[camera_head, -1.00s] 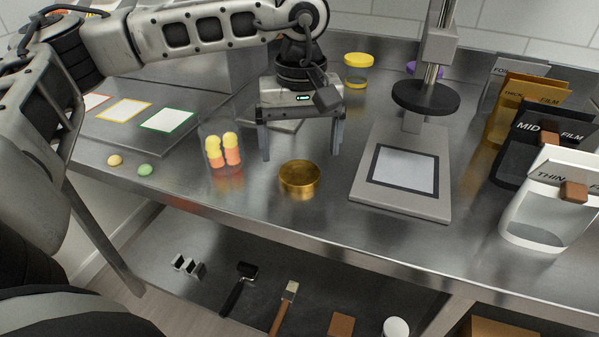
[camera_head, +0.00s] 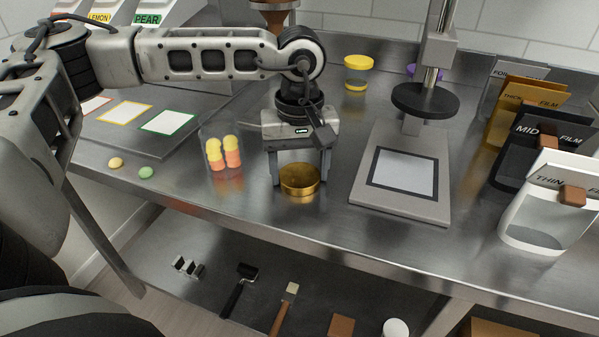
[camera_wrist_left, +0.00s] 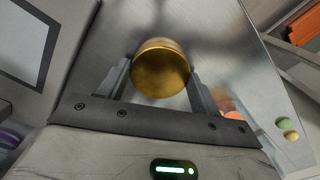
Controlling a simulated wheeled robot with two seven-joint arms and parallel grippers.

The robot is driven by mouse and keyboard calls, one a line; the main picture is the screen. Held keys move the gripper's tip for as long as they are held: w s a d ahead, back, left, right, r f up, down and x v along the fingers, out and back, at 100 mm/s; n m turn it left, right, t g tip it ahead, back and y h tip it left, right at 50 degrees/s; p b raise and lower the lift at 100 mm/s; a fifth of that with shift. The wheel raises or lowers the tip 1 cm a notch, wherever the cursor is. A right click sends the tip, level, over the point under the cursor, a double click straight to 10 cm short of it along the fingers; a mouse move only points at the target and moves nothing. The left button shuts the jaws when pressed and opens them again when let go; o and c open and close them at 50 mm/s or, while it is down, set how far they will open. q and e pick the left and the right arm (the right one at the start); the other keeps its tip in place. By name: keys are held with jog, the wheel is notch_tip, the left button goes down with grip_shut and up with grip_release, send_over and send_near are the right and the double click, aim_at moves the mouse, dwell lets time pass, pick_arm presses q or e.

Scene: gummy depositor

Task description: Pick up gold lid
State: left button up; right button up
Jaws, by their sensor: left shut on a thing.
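The gold lid (camera_head: 300,180) is a round, shiny disc near the front edge of the steel counter. My left gripper (camera_head: 300,178) comes down over it, with one finger on each side of the lid, and is shut on it. In the left wrist view the gold lid (camera_wrist_left: 160,68) sits between the two fingers of the left gripper (camera_wrist_left: 160,75). I cannot tell whether the lid still touches the counter. My right gripper is not in view.
A clear container of yellow and orange gummies (camera_head: 223,155) stands just left of the gripper. A press with a flat base (camera_head: 440,209) stands to the right. Film holders (camera_head: 545,215) line the right side.

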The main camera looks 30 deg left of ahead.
pick_arm(q)
jog(key=shift+r, duration=0.65)
jog(key=s+d+r+b, duration=0.1)
jog(key=s+d+r, duration=0.1)
jog(key=s+r, duration=0.9)
jog(key=s, duration=0.3)
jog(key=shift+d+r, duration=0.15)
jog(key=shift+r, duration=0.2)
jog(key=shift+w, duration=0.1)
